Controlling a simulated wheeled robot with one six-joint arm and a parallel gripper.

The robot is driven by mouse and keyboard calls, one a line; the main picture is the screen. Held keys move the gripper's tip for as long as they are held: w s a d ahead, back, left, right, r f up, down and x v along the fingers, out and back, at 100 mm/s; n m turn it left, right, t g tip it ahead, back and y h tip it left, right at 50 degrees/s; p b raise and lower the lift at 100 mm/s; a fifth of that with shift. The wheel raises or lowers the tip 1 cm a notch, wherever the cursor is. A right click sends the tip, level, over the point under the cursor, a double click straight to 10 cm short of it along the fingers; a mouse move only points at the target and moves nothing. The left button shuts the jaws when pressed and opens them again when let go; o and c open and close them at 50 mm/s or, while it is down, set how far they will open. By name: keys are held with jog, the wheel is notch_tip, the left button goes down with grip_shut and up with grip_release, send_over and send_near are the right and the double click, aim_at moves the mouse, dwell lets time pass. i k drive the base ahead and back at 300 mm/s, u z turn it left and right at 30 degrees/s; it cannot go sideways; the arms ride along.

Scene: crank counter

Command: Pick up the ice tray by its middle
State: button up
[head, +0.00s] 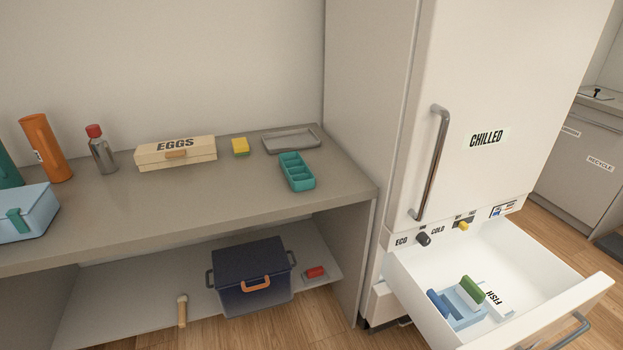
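The ice tray (297,172) is a teal, narrow tray with several open compartments in a row. It lies on the grey counter (210,208), near the counter's right end and front edge, with its long side running from back to front. It looks empty. Nothing touches it or covers it. My gripper is not in this view.
A grey flat tray (291,138) lies just behind the ice tray, with a yellow sponge-like block (240,147) and an egg box (176,152) to the left. The fridge (480,120) stands at right, its lower drawer (540,262) pulled out. Counter left of the ice tray is clear.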

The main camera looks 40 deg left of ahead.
aim_at(299, 177)
jog(key=u, duration=2)
jog(key=i, duration=1.25)
jog(key=z, duration=0.6)
jog(key=i, duration=0.6)
jog(key=z, duration=0.55)
